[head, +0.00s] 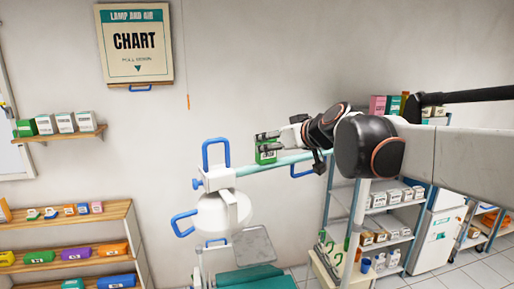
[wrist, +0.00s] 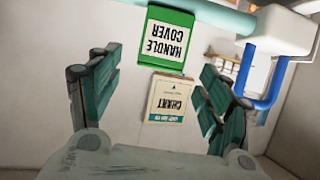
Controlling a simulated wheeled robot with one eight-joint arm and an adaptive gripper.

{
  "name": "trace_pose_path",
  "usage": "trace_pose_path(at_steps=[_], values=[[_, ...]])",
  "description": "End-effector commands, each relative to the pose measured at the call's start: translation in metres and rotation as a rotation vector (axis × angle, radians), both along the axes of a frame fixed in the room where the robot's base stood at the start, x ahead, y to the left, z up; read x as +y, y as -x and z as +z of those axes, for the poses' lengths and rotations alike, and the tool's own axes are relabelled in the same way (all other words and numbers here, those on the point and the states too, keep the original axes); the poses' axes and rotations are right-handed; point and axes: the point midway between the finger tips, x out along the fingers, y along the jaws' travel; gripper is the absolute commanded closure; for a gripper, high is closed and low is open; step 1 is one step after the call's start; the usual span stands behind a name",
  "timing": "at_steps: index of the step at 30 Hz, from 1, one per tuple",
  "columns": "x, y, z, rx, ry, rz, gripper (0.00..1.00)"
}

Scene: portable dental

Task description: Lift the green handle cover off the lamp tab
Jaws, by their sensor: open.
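The green handle cover (head: 265,154), with a white label, stands at the teal lamp arm (head: 288,160), just above it in the head view. In the wrist view, which is upside down, the cover (wrist: 168,38) reads "HANDLE COVER" and touches the teal bar. The lamp tab is hidden behind or inside the cover. My gripper (head: 270,139) is open at the cover's upper part in the head view. In the wrist view its dark green fingers (wrist: 160,68) are wide apart, one to each side of the cover's line, with visible gaps and nothing held.
The white lamp head (head: 222,212) with blue handles hangs left of the cover. A wall chart (head: 136,43) is behind. Wall shelves (head: 60,138) are at left, and a wheeled rack (head: 385,215) with boxes at right. A teal dental chair (head: 250,277) is below.

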Motion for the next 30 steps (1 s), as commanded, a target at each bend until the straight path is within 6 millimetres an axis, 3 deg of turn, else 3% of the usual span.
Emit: trace_pose_path(at_steps=[7, 18, 27, 28, 30], values=[[0.006, -0.011, -0.004, 0.0, 0.001, 0.0, 0.28], [0.023, -0.046, -0.018, 0.0, 0.001, 0.0, 0.28], [0.025, -0.049, -0.02, 0.0, 0.0, 0.0, 0.28], [0.025, -0.048, -0.02, 0.0, 0.0, 0.0, 0.31], [0.025, -0.048, -0.02, 0.001, 0.0, 0.0, 0.46]])
